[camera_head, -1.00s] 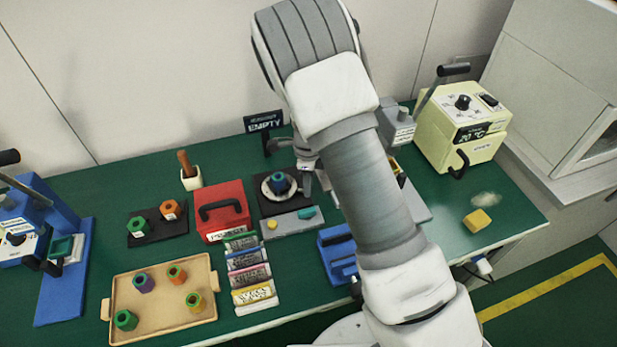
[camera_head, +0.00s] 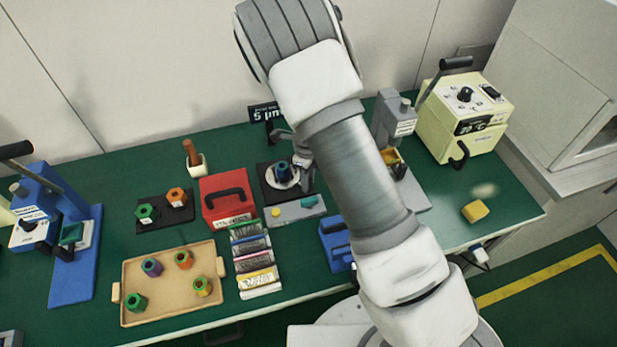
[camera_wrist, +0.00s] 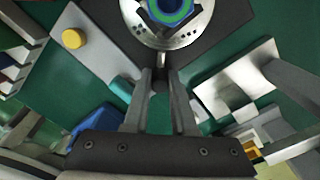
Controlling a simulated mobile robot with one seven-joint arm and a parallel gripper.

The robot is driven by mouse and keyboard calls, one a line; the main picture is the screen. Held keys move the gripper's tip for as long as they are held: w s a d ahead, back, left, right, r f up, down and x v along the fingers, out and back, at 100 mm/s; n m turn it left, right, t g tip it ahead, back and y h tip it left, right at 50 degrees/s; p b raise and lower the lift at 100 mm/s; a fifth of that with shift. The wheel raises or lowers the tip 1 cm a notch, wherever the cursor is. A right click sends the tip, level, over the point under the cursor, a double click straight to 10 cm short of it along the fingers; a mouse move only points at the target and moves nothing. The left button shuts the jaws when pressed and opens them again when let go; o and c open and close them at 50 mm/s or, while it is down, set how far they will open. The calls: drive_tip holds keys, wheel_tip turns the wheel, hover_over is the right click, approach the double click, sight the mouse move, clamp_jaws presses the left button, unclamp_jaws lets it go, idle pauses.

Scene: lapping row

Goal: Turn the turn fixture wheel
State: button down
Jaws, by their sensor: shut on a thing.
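The turn fixture is a black base (camera_head: 269,199) with a silver round wheel (camera_head: 271,183). A dark blue hexagonal part (camera_head: 283,172) stands in its middle. In the wrist view the silver wheel (camera_wrist: 190,38) shows at the top, with the blue part (camera_wrist: 170,8) and its green ring at the centre. A short dark peg (camera_wrist: 160,78) sticks out from the wheel's near edge. My gripper (camera_wrist: 161,82) is shut on this peg, one finger on each side. In the head view my arm hides part of the wheel's right side and the fingertips.
A grey strip with a yellow button (camera_head: 276,212) lies in front of the fixture. A red box (camera_head: 227,203) stands left, a grey press (camera_head: 391,122) right. A blue holder (camera_head: 337,243) is near the front edge. A black sign (camera_head: 264,111) stands behind.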

idle(0.3)
drive_tip(key=c, duration=0.7)
unclamp_jaws()
wheel_tip(320, 180, up, 18)
drive_tip(key=shift+f+p, duration=0.25)
drive_tip(key=shift+p, duration=0.85)
